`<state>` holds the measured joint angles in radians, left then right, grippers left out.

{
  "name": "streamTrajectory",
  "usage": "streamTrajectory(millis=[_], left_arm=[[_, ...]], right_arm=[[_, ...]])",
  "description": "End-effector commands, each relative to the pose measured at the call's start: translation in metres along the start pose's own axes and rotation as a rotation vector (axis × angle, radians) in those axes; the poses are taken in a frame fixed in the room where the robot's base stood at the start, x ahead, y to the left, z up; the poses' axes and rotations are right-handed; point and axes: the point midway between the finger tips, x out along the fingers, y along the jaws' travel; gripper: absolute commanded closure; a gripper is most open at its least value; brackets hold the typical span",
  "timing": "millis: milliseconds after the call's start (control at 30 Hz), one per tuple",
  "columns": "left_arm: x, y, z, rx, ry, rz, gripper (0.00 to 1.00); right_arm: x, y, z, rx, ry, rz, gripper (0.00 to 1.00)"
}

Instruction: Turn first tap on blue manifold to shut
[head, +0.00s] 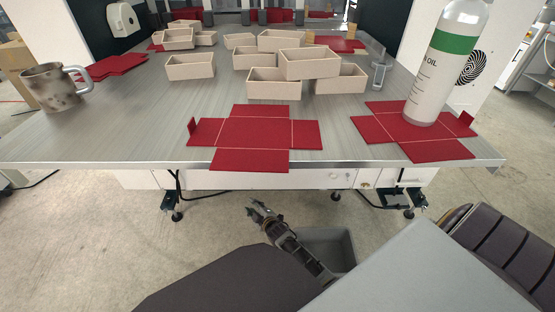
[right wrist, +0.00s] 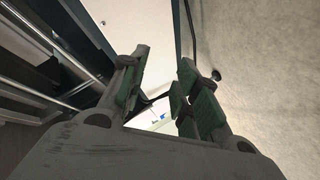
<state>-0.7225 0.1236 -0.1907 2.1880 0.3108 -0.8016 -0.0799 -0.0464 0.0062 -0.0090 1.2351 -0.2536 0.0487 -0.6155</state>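No blue manifold and no tap can be made out in either view. My right gripper (head: 262,212) is below the front edge of the table in the head view, over the floor and apart from everything on the table. In the right wrist view my right gripper (right wrist: 163,78) has its two green-padded fingers apart, with nothing between them. My left gripper is not in view.
The grey table (head: 60,145) carries red flat box blanks (head: 255,132), several cream open boxes (head: 190,67), a speckled mug (head: 50,88) and an oil bottle (head: 440,75) standing on a red blank. A grey bin (head: 340,245) is on the floor beside my right arm.

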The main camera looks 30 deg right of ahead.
Motion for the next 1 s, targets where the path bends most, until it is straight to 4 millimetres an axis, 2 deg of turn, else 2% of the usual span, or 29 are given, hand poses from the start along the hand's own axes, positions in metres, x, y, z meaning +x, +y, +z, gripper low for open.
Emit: streamTrajectory(millis=[467,1000], left_arm=[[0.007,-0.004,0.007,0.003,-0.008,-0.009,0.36],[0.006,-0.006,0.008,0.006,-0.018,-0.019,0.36]], right_arm=[[0.006,0.018,0.012,-0.447,-0.083,-0.003,0.69],[0.001,0.064,0.029,-0.960,-0.251,0.032,0.69]])
